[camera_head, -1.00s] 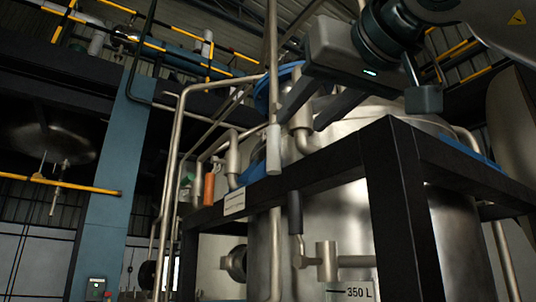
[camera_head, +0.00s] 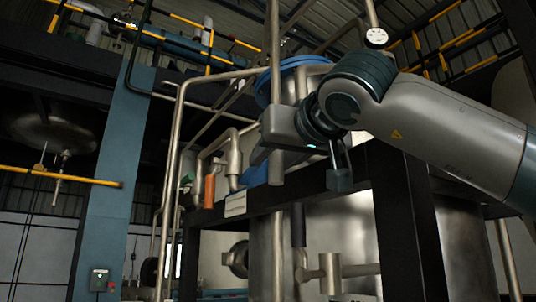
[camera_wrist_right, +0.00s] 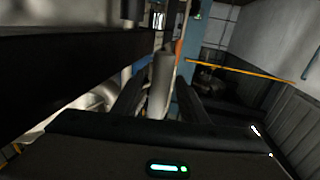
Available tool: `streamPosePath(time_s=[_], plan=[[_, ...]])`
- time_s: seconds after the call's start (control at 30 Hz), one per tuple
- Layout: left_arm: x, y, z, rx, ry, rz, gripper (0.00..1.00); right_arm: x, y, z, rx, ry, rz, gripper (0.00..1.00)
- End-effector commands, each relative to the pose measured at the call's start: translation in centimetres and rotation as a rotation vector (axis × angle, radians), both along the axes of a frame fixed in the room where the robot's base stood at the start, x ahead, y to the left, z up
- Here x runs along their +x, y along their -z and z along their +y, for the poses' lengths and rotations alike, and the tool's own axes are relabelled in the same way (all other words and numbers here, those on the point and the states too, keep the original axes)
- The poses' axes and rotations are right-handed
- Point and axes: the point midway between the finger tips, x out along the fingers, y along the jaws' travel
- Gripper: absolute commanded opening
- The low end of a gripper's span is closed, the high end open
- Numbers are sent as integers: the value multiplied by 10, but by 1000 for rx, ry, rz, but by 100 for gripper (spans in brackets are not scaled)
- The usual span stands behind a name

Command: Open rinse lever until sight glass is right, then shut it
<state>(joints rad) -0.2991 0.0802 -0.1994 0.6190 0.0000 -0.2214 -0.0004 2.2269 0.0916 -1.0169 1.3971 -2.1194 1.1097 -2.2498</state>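My right gripper (camera_head: 268,158) reaches in from the right, high at the tank's front. In the right wrist view its two dark fingers (camera_wrist_right: 160,88) stand apart, with a pale grey cylinder (camera_wrist_right: 163,72) showing between them; contact cannot be told. This looks like the grey sleeve (camera_head: 276,172) on the vertical pipe. A lever with a dark grip (camera_head: 298,226) points upward lower down, joined to a metal valve body (camera_head: 330,274); it is apart from the gripper. A round flanged port (camera_head: 237,259), possibly the sight glass, sits at the tank's left; its contents are unreadable. My left gripper is out of view.
A black frame beam (camera_head: 330,192) and post (camera_head: 400,230) stand before the steel tank (camera_head: 450,235). Several pipes (camera_head: 176,140) rise at the left, near an orange handle (camera_head: 209,191). A blue column (camera_head: 110,190) stands farther left.

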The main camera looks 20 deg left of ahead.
Motion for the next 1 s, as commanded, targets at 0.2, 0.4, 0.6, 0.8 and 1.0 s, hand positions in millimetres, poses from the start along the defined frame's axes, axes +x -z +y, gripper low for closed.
streamPosePath(time_s=[0.2,0.4,0.6,0.8,1.0], plan=[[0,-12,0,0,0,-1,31,19,-1,16,0,0,1,39],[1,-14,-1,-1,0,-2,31,24,0,20,-1,0,-1,39],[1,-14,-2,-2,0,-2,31,24,1,20,-1,0,-1,39],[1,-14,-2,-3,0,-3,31,24,0,20,0,0,0,1],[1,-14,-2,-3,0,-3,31,23,0,20,-1,0,0,0]])
